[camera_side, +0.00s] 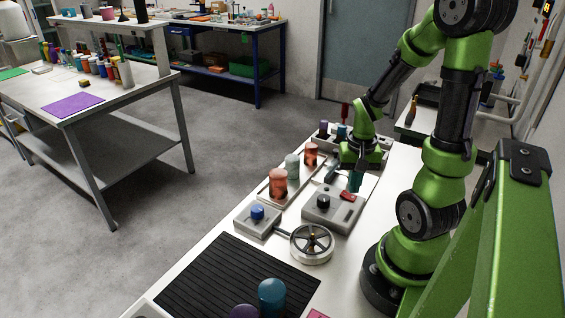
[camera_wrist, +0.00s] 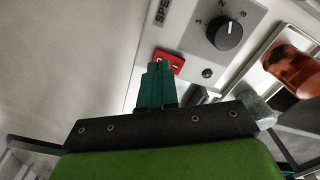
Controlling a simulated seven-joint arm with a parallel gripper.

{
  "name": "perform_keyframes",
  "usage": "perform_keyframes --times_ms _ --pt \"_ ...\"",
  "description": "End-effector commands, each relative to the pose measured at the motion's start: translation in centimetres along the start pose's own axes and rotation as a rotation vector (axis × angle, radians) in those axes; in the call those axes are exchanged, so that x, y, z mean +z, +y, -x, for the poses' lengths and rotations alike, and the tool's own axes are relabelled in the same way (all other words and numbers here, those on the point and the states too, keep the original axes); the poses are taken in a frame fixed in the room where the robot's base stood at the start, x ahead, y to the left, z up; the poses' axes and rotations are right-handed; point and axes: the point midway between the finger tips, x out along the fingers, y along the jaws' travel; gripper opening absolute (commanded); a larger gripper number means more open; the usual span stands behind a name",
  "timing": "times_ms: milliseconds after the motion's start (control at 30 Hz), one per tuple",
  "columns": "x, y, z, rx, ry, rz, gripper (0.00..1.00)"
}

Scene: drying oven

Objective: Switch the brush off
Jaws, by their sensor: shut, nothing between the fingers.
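The grey control box (camera_side: 333,208) stands on the white bench in front of my arm. It has a black dial (camera_side: 323,202) and a red rocker switch (camera_side: 348,196). In the wrist view the dial (camera_wrist: 229,35) has numbers around it and "SPE" is readable beside it. The red switch (camera_wrist: 173,61) lies just past my fingertips, partly covered by them; which side is pressed I cannot tell. My gripper (camera_side: 355,184) points down over the box's far end, with its teal fingers (camera_wrist: 156,72) shut and empty. Contact with the switch is unclear. I cannot clearly pick out the brush.
A box with a blue knob (camera_side: 257,212) and a metal handwheel (camera_side: 311,243) stand nearer the camera. A tray holds reddish jars (camera_side: 278,183), left of the control box. A black ribbed mat (camera_side: 225,280) lies in front. A reddish jar (camera_wrist: 290,66) shows at the wrist view's right.

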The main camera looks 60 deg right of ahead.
Motion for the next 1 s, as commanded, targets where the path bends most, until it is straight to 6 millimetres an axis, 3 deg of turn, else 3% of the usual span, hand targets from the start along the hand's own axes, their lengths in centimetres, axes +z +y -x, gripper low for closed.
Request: perform_keyframes --times_ms 600,1000 --pt "0.0 0.0 4.9 -0.001 0.002 0.0 0.0" --pt "0.0 0.0 5.3 0.0 0.001 0.003 0.0"
